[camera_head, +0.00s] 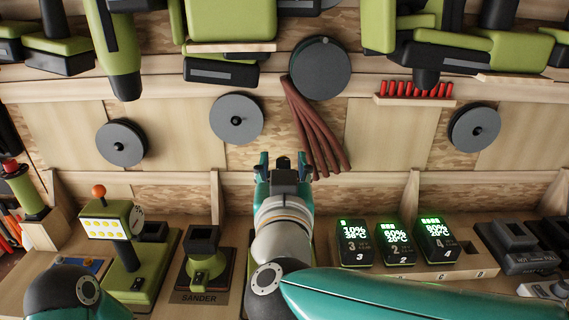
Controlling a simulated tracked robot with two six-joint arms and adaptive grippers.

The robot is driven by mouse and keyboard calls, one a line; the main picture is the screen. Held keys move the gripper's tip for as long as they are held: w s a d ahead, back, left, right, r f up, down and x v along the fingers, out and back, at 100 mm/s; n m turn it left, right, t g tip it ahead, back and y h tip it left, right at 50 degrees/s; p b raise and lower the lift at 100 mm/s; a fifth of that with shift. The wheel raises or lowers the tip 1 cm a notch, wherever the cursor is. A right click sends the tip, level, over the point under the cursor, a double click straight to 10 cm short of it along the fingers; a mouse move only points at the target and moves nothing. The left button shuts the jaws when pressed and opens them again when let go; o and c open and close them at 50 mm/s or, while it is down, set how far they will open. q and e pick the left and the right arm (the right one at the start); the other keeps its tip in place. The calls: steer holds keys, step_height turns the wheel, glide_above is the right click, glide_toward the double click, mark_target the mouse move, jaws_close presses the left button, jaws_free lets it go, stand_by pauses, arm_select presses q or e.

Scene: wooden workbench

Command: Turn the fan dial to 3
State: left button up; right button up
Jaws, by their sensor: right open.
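My right gripper (283,163) is in the middle of the view, pointing at the back wall, with its two teal fingers apart and nothing seen between them. A brown bundle of cords hangs just to the right of its fingers. A green device (122,252) with an orange knob on top and a lit panel of yellow dots stands on the bench at the left. A small round dial-like face (138,217) shows on its right side. I cannot tell whether this is the fan dial, and no number on it is readable. My left gripper is not in view.
A sander stand (204,260) is left of my right arm. Several lit battery packs (396,244) stand right of it. Grey discs (237,119) sit on the wall. Green tools (235,30) hang above, near the cord bundle (318,135).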

steer(key=s, duration=1.1)
steer(key=shift+s, duration=0.35)
steer(key=shift+d+f, duration=0.1)
